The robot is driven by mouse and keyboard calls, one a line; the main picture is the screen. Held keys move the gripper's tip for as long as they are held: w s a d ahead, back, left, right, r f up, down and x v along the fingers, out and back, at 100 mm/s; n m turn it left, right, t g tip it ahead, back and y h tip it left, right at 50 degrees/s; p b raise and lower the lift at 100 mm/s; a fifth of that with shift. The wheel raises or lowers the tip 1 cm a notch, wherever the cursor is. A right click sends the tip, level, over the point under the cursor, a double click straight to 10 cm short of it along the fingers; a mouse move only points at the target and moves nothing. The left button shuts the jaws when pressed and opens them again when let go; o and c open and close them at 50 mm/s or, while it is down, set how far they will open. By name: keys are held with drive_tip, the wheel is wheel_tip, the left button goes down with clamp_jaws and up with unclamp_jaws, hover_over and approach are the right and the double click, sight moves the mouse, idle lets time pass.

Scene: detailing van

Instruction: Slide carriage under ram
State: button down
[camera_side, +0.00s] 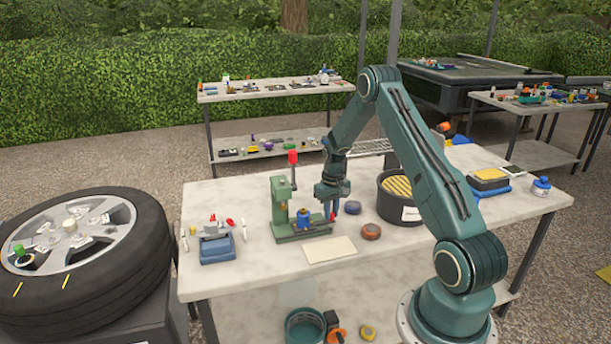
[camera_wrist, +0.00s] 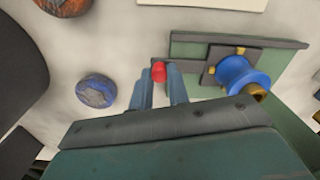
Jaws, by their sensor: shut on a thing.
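A green press (camera_side: 281,203) with a red-knobbed lever stands on the worktable. Its green base (camera_side: 300,236) also shows in the wrist view (camera_wrist: 190,45). The carriage (camera_wrist: 213,70) is a dark plate on this base, carrying a blue spool-like part (camera_side: 304,217), seen large in the wrist view (camera_wrist: 238,75). In the side view the blue part stands just right of the press column; the ram's exact position over it is unclear. My gripper (camera_wrist: 161,88) is shut on the carriage's red knob (camera_wrist: 158,72). In the side view my gripper (camera_side: 332,208) points down at the base's right end.
A blue roll (camera_side: 352,208), a reddish roll (camera_side: 371,232) and a black tub (camera_side: 398,212) are right of the press. A pale card (camera_side: 330,249) lies in front. A blue tray of small tools (camera_side: 217,246) is at left. Clear tabletop lies between tray and press.

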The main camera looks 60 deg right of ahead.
sight(325, 221)
drive_tip(key=shift+w+a, duration=0.8)
drive_tip(key=c, duration=1.3)
unclamp_jaws()
drive_tip(key=shift+c, duration=0.2)
drive_tip(key=shift+r, duration=0.1)
wheel_tip(325, 221, up, 14)
